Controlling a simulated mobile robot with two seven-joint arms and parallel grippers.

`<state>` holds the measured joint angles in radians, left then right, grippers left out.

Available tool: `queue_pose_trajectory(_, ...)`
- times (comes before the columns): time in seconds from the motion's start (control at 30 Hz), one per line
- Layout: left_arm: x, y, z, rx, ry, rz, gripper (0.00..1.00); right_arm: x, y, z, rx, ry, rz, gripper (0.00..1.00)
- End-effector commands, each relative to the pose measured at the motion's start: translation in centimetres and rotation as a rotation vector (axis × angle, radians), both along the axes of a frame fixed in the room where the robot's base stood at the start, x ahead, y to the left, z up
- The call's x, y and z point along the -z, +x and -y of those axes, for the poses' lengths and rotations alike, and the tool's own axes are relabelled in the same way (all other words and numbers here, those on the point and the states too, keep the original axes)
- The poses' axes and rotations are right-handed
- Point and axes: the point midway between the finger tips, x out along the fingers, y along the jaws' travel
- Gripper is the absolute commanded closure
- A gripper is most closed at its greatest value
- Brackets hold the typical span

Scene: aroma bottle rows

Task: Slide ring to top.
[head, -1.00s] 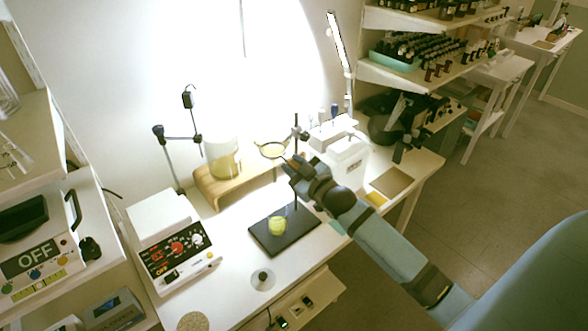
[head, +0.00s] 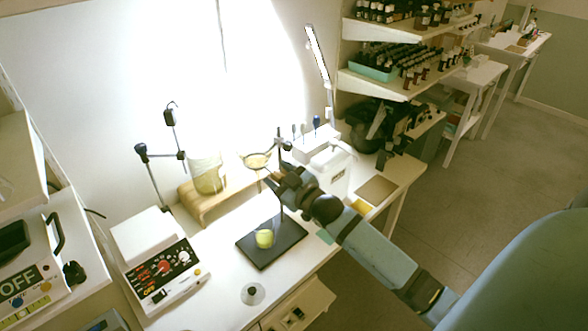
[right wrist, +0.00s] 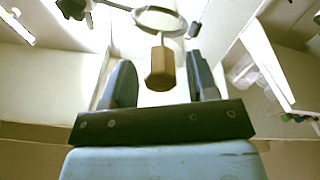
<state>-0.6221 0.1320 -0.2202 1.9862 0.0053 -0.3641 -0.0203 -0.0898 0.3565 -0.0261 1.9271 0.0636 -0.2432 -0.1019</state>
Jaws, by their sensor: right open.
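A ring (head: 257,160) sits on the post of a stand (head: 280,142) with a dark base plate (head: 286,240). In the right wrist view the ring (right wrist: 160,20) is above, at the top middle, with a brown faceted handle (right wrist: 160,72) hanging toward me. My right gripper (head: 273,178) is just below and right of the ring in the head view. In the right wrist view its fingers (right wrist: 160,62) stand apart on both sides of the handle, with gaps showing. My left gripper is out of view.
A glass jar (head: 208,172) stands on a wooden riser (head: 193,208) left of the stand. A white control box (head: 155,262) is at the front left. A white device (head: 332,165) stands right of the post. Bottle shelves (head: 395,85) are at the back right.

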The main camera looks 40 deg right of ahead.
Motion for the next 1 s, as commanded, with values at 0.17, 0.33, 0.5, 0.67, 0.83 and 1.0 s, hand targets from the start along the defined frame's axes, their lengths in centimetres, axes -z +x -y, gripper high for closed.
queue_pose_trajectory(0.17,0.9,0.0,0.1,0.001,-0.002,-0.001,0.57,0.4,-3.3,0.2,0.0,0.0,-0.002,0.47)
queue_pose_trajectory(0.33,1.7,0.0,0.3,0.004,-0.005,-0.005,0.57,0.4,-7.3,0.5,-0.001,-0.001,-0.003,0.47)
queue_pose_trajectory(0.5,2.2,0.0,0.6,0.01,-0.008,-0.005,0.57,0.2,-10.6,0.8,-0.001,-0.002,0.0,0.47)
queue_pose_trajectory(0.67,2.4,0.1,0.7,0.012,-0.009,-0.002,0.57,0.0,-12.4,1.0,-0.001,-0.001,0.002,0.47)
queue_pose_trajectory(0.83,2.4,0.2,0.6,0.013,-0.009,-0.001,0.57,-0.1,-13.0,1.0,0.0,-0.001,0.002,0.47)
queue_pose_trajectory(1.0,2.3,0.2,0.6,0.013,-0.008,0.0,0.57,-0.1,-13.1,1.0,0.0,-0.001,0.003,0.47)
